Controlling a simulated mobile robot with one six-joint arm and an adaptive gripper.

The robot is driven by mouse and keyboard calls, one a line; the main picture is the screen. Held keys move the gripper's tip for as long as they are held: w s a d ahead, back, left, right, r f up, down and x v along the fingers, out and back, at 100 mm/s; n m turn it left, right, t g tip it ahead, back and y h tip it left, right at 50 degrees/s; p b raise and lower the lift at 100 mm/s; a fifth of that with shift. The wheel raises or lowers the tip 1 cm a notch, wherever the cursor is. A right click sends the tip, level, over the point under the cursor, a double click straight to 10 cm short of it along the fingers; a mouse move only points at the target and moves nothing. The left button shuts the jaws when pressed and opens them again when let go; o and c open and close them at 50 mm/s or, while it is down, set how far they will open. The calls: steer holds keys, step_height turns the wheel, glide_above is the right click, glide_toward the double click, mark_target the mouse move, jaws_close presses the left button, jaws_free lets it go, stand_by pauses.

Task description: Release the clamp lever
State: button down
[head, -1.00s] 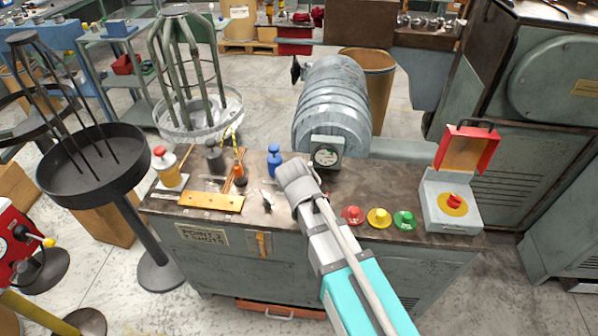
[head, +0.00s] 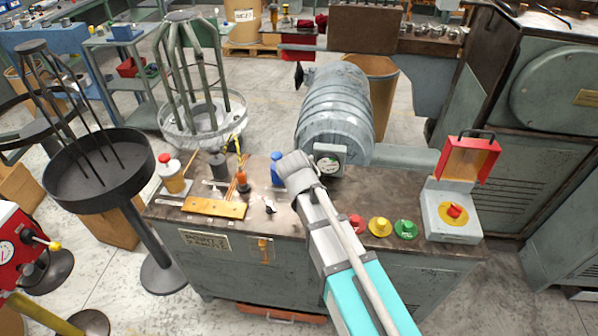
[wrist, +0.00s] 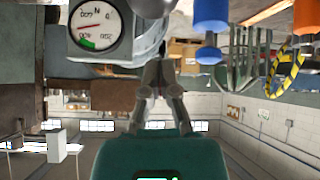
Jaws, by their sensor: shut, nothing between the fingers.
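No part is plainly recognisable as the clamp lever. A small dark and pale fitting (head: 270,206) on the bench top and a black handle (head: 298,74) beside the ribbed grey drum (head: 338,108) show, but I cannot tell whether either is it. My gripper shows in the wrist view (wrist: 159,72), its fingers shut and empty. In the head view its fingertips are hidden behind my wrist, above the bench between the blue bottle (head: 276,168) and the dial gauge (head: 329,163). The gauge also shows close by in the wrist view (wrist: 96,27).
Red (head: 356,224), yellow (head: 380,227) and green (head: 406,229) buttons sit right of my arm. A control box (head: 436,217) with a raised red cover (head: 468,158) stands at the bench's right. A brass plate (head: 215,208) and small bottles occupy the left.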

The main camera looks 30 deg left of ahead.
steer(key=p+v, duration=0.5)
steer(key=v, duration=0.5)
steer(key=shift+s+f, duration=0.3)
steer(key=shift+f, duration=0.05)
steer(key=shift+w+d, duration=0.1)
steer(key=shift+d, duration=0.1)
steer(key=w+d+f+m+g+h, duration=0.2)
steer(key=w+d, duration=0.3)
steer(key=d, duration=0.7)
steer(key=w+d+f+m+g+h, duration=0.15)
steer(key=w+d, duration=0.25)
steer(key=d, duration=0.9)
steer(key=s+d+f+m+g, duration=0.1)
steer(key=s+d+g, duration=0.1)
steer(key=d, duration=1)
steer(key=s+d+f+m+g, duration=0.1)
steer(key=s+d+m+g, duration=0.1)
steer(key=d, duration=1.1)
steer(key=shift+s+g+h, duration=0.2)
steer(key=shift+g+h, duration=0.15)
steer(key=shift+h, duration=0.1)
steer(key=shift+f+m, duration=0.15)
steer(key=shift+m, duration=0.1)
